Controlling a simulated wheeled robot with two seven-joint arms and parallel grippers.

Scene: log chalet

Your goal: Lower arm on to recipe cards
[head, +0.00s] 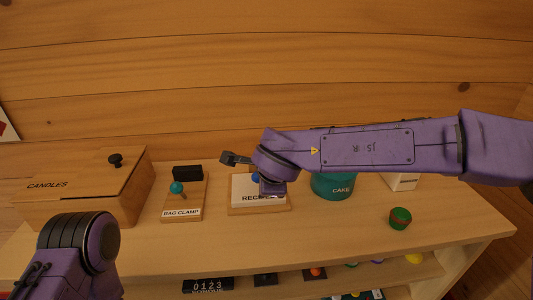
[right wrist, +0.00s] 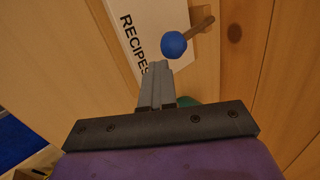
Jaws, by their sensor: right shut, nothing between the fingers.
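The recipe cards (right wrist: 150,25) are a white block lettered "RECIPES" on a wooden base (head: 284,207). In the head view the block (head: 243,188) is partly hidden by my right arm. A small wooden arm (right wrist: 198,26) ends in a blue ball (right wrist: 173,44), over the edge of the block in the right wrist view. The ball (head: 257,177) is mostly hidden in the head view. Whether it touches the cards I cannot tell. My right gripper (right wrist: 160,66) is shut and empty, its tips just beside the ball. My left gripper is out of view; only my left forearm shows.
On the shelf top, the candles box (head: 90,190) and the bag clamp (head: 181,200) stand left. A teal cake tin (head: 333,186), a white box (head: 401,182) and a green round object (head: 400,218) stand right. A log wall (head: 200,80) rises behind.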

